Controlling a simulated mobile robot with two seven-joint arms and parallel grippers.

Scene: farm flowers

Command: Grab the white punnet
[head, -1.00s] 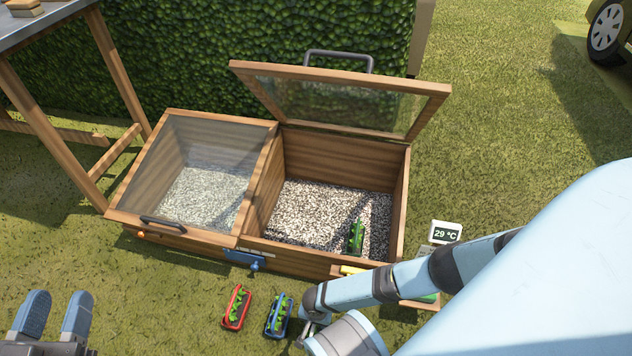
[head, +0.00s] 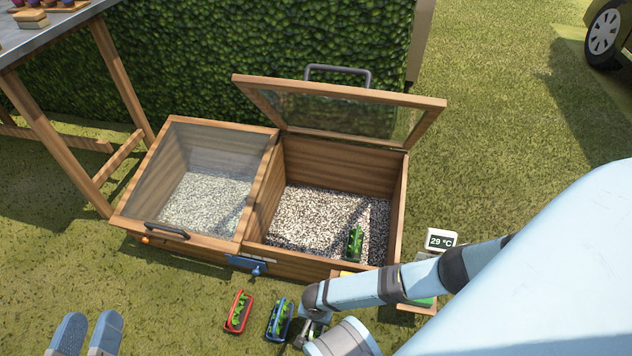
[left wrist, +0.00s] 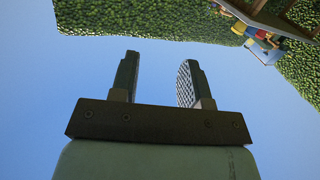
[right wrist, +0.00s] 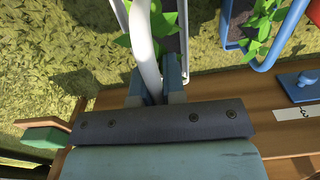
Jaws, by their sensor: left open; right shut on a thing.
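The white punnet (right wrist: 127,12) holds a green plant and shows at the top of the right wrist view. Its white handle (right wrist: 147,55) runs between the fingers of my right gripper (right wrist: 157,84), which is shut on it. In the head view my right arm hides most of the punnet, beside the blue punnet (head: 279,322). My left gripper (head: 87,335) is open and empty at the lower left, over grass. In the left wrist view its two fingers (left wrist: 160,80) stand apart with nothing between them.
A red punnet (head: 238,313) stands left of the blue one. Behind them is a wooden cold frame (head: 205,238), its right lid (head: 345,105) raised and a green plant (head: 355,243) inside. A thermometer display (head: 441,240) stands at its right.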

